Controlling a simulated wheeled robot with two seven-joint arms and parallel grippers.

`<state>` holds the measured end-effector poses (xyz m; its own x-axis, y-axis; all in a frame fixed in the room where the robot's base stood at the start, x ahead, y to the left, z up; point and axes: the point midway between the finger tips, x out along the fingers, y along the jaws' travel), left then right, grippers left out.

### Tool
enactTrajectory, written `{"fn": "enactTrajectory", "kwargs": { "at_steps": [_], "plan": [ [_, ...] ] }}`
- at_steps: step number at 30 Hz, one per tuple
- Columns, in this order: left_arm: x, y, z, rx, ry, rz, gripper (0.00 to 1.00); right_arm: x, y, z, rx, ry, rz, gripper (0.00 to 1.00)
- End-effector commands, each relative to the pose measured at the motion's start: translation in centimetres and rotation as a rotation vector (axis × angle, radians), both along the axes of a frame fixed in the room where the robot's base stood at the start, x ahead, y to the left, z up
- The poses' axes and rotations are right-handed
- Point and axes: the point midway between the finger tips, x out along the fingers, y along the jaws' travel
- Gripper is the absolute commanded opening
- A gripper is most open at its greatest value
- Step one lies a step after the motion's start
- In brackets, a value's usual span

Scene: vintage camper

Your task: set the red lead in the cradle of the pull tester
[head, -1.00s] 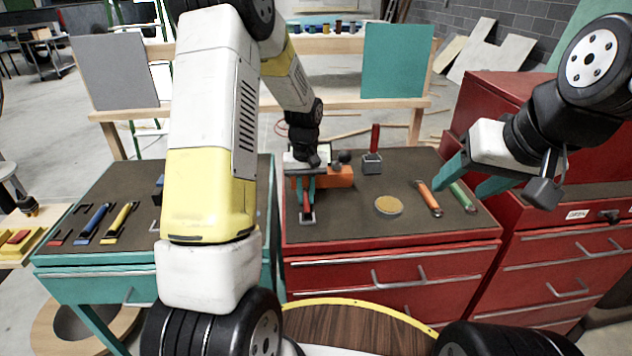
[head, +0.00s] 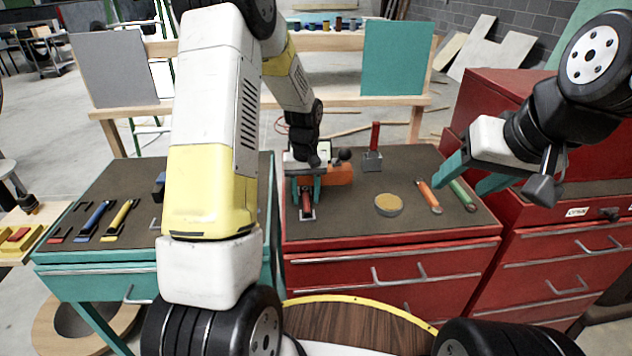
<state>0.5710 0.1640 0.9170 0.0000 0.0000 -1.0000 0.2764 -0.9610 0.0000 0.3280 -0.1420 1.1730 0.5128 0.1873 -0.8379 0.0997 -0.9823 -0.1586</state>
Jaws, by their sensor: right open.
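The red lead (head: 307,203) lies on the dark top of the red cabinet, between the two teal fingers of my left gripper (head: 306,193). These fingers stand apart on both sides of it. A small grey frame (head: 307,217) shows at its near end; I cannot tell how the lead sits in it. An orange device with a black knob (head: 339,174), perhaps the pull tester, is just behind and to the right, partly hidden by my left gripper. My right gripper (head: 467,177) is open and empty above the right side of the cabinet top, over the orange and green tools.
A grey block with a red upright (head: 373,160) stands at the back. A round tan-topped tin (head: 388,205), an orange tool (head: 429,197) and a green tool (head: 462,195) lie to the right. Blue (head: 95,221) and yellow (head: 121,220) pieces lie on the teal cabinet at left.

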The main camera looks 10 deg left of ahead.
Motion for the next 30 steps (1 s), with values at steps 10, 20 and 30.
{"fn": "enactTrajectory", "kwargs": {
  "at_steps": [10,20,30],
  "plan": [
    [0.1,0.0,1.9,0.0,-0.004,0.0,0.42,0.0,0.0,0.0,0.0,0.0,0.0,0.57],
    [0.1,0.0,7.0,0.0,-0.002,0.0,0.42,0.0,0.0,0.0,0.0,0.0,0.0,0.57],
    [-3.8,-0.2,14.8,-0.038,-0.114,-0.057,0.42,0.0,0.0,0.0,0.0,0.0,0.0,0.57]
  ]
}}
